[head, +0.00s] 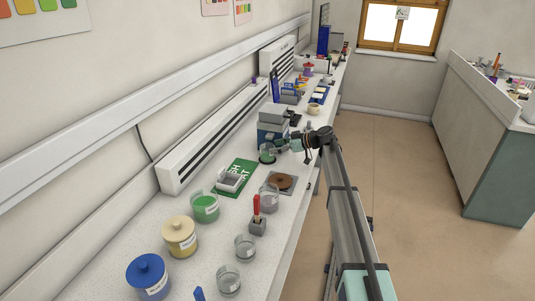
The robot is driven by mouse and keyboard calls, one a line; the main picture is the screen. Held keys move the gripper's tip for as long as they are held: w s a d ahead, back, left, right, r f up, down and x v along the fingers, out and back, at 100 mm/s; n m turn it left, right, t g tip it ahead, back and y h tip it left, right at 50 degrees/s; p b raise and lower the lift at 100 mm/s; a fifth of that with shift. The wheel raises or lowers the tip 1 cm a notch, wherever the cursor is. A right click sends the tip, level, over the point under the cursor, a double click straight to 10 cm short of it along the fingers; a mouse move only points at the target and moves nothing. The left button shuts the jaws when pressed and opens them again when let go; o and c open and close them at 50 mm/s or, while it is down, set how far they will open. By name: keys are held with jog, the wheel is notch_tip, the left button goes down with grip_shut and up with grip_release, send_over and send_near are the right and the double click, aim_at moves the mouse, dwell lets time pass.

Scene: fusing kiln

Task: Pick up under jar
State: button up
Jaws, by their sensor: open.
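A small dark jar with a greenish top (267,154) stands on the bench in front of a blue-grey kiln-like box (273,128). My gripper (279,148) is at its right side, with the fingers pointing left toward it. The gripper is open; whether the fingers touch the jar is too small to tell. The arm partly hides the bench there. Other jars stand nearer: a blue-lidded jar (148,277), a yellow-lidded jar (180,237) and a jar with green contents (204,207). No label reading "under" can be made out.
Clear glass jars (245,247) and a red-handled tool in a grey block (257,213) stand at the near part of the bench. A green mat with a tray (234,178) and a brown disc (281,182) lie before the gripper. Small items crowd the bench beyond.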

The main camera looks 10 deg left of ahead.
aim_at(267, 147)
jog(key=p+x, duration=0.1)
jog(key=x, duration=0.2)
jog(key=shift+a+r+p, duration=0.1)
jog(key=shift+a+p, duration=0.3)
jog(key=shift+w+a+f, duration=0.1)
jog(key=shift+a+f, duration=0.2)
jog(key=shift+a, duration=0.15)
jog(key=c, duration=0.9)
jog(key=shift+o, duration=0.2)
jog(key=shift+r+b, duration=0.1)
jog(key=shift+b, duration=0.5)
